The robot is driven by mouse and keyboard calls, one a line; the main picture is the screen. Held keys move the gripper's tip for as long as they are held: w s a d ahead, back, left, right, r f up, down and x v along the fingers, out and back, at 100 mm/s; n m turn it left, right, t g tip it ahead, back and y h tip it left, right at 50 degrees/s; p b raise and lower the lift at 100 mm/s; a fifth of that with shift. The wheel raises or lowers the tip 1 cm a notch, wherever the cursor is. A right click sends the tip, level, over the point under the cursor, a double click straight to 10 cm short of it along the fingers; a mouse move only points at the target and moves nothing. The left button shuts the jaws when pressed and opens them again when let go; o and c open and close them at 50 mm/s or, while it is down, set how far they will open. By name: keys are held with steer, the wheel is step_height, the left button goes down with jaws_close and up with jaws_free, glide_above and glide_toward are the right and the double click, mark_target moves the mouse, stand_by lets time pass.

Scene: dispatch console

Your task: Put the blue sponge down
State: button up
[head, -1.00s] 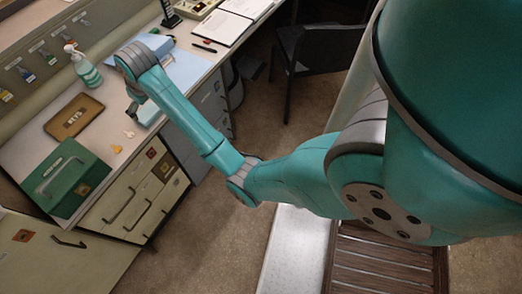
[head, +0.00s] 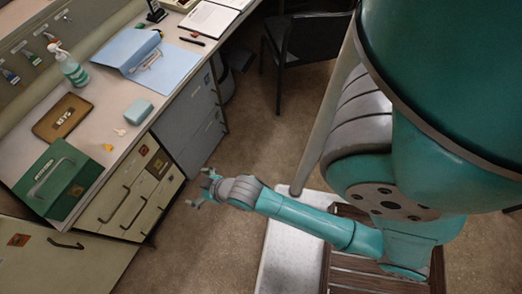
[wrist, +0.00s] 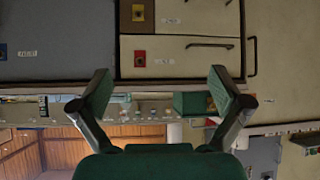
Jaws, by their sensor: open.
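The blue sponge (head: 139,111) lies on the desk top near its front edge, in the head view. My gripper (head: 198,188) is away from the desk, out over the floor in front of the drawers. Its fingers are spread and empty. In the wrist view my gripper (wrist: 160,95) is open with nothing between its fingers, and the drawer fronts are beyond it. The sponge cannot be made out in the wrist view.
A brown KEYS tray (head: 62,117), a green box (head: 57,180), a spray bottle (head: 73,68) and a blue folder (head: 150,58) are on the desk. Small yellow and white tags lie near the sponge. A dark chair (head: 308,45) stands at the back. Open floor lies before the drawers.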

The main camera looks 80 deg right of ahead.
steer(key=s+a+r+t, duration=0.2)
steer(key=s+a+r, duration=0.1)
steer(key=s+r, duration=0.5)
steer(key=s+a+r+n+t+y, duration=0.1)
steer(key=s+a+r+t, duration=0.1)
steer(key=s+r, duration=0.6)
steer(key=s+a, duration=0.1)
steer(key=s, duration=0.4)
steer(key=shift+s+r+n+t+y, duration=0.3)
steer(key=shift+s+r+t, duration=0.1)
